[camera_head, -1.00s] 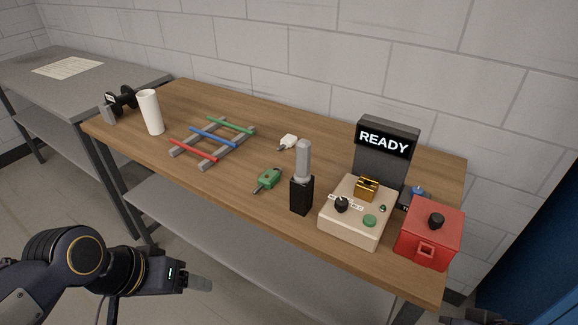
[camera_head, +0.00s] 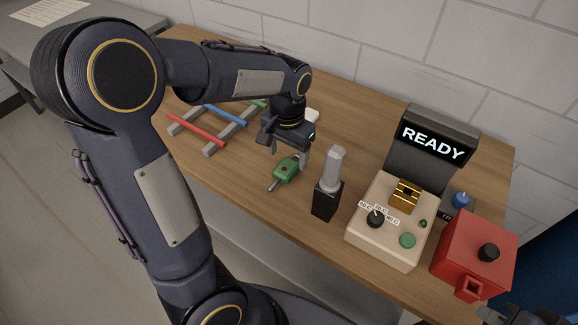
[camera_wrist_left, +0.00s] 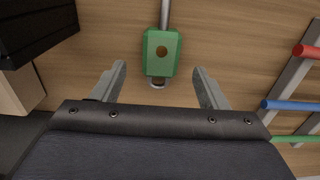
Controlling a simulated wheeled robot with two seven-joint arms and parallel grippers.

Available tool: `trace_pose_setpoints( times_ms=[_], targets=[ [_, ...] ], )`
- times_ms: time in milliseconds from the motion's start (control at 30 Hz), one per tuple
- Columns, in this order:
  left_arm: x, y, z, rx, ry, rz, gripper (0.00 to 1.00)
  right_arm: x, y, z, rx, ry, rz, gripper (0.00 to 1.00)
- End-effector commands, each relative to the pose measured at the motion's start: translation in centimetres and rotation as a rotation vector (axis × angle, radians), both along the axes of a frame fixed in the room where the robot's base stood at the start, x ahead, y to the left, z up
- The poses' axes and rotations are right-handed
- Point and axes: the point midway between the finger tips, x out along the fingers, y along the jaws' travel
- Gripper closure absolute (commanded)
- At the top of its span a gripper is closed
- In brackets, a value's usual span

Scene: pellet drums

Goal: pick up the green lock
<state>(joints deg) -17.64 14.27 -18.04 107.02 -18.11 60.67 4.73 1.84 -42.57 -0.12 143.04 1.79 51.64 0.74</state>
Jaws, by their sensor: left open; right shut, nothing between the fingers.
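The green lock (camera_head: 286,170) lies on the wooden table, left of the black holder with the grey cylinder. Its metal shank points toward the table's front edge. In the left wrist view the green lock (camera_wrist_left: 161,53) lies just beyond my fingertips, between their lines, with a brown round spot on its face. My left gripper (camera_head: 288,158) is open above the table, close to the lock and not gripping it; its two fingers (camera_wrist_left: 160,82) are spread and empty. My right gripper (camera_head: 500,314) shows only partly at the bottom right corner.
The black holder (camera_head: 326,200) with its grey cylinder stands right of the lock. Beyond are the beige control box (camera_head: 385,246), the READY display (camera_head: 433,143) and the red box (camera_head: 470,250). A grey rack with coloured bars (camera_head: 196,131) lies left. My left arm hides part of the table.

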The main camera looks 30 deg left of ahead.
Motion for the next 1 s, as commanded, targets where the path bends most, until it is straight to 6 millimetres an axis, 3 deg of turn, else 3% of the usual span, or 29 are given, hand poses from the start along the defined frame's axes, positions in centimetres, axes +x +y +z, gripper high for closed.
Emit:
trace_pose_setpoints(
  times_ms=[200,500,900,1000],
  targets=[
    [-0.3,0.1,-3.0,0.000,0.004,0.000,0.33,0.0,0.0,0.2,0.000,0.000,0.000,1.00],
    [-0.3,0.1,-3.5,-0.001,0.000,0.000,0.33,0.0,0.0,0.2,0.000,0.000,0.000,1.00],
    [-0.3,0.1,-3.5,-0.001,0.000,0.000,0.85,0.0,0.0,0.2,0.000,0.000,0.000,1.00],
    [-0.3,0.1,-3.4,-0.001,-0.001,0.000,0.85,0.0,0.0,0.2,0.000,0.000,0.000,1.00]
  ],
)
